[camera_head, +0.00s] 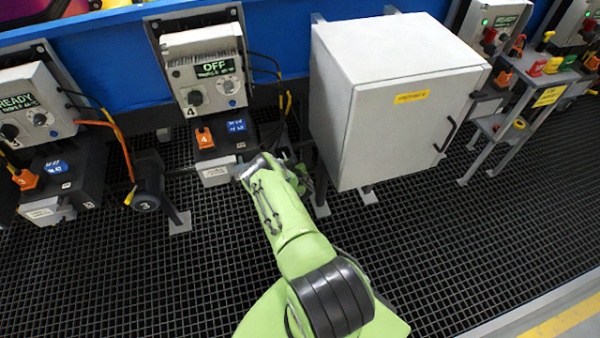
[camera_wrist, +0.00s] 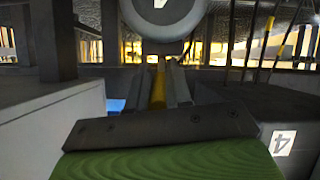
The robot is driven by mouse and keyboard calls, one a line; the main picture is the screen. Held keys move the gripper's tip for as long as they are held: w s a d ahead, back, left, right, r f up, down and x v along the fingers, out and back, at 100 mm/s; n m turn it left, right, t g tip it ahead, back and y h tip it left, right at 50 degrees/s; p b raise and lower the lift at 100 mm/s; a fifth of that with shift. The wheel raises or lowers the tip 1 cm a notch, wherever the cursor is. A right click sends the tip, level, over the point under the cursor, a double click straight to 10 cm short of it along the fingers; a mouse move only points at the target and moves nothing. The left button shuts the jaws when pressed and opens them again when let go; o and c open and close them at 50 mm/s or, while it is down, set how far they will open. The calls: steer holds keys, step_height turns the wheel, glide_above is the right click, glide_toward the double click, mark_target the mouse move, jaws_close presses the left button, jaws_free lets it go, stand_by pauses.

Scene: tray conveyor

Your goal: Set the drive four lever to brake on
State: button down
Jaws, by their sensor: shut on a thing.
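The drive four control box (camera_head: 205,70) has a lit display reading OFF and a number 4 below it. The drive four unit (camera_head: 225,135), with an orange tag marked 4, sits under it. In the wrist view, a round grey motor end (camera_wrist: 165,10) with part of a white label shows at the top. Below it, a yellow lever (camera_wrist: 157,92) stands between the fingers of my gripper (camera_wrist: 160,85), which is shut on it. In the camera_head view, my green arm and wrist hide the lever and fingers.
A large white cabinet (camera_head: 385,95) stands just right of my wrist. The drive three motor (camera_head: 148,178), with a yellow-tipped lever (camera_head: 129,196), is to the left. A grey stand (camera_head: 540,95) with lockout items is far right. The dark grating floor (camera_head: 120,280) is open in front.

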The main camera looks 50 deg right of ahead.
steer(key=shift+w+d+r+g+y+p, duration=0.1)
steer(key=shift+w+r+g+y+p, duration=0.05)
steer(key=shift+r+g+y+p, duration=0.6)
steer(key=shift+f+g, duration=0.1)
steer(key=shift+g, duration=0.15)
steer(key=c, duration=1.1)
jaws_free()
steer(key=shift+w, duration=0.1)
steer(key=shift+o, duration=0.2)
steer(key=p+v, duration=0.7)
steer(key=v, duration=0.8)
steer(key=shift+s+a+r+p, duration=0.2)
steer(key=shift+a+r+p, duration=0.05)
steer(key=shift+p, duration=0.1)
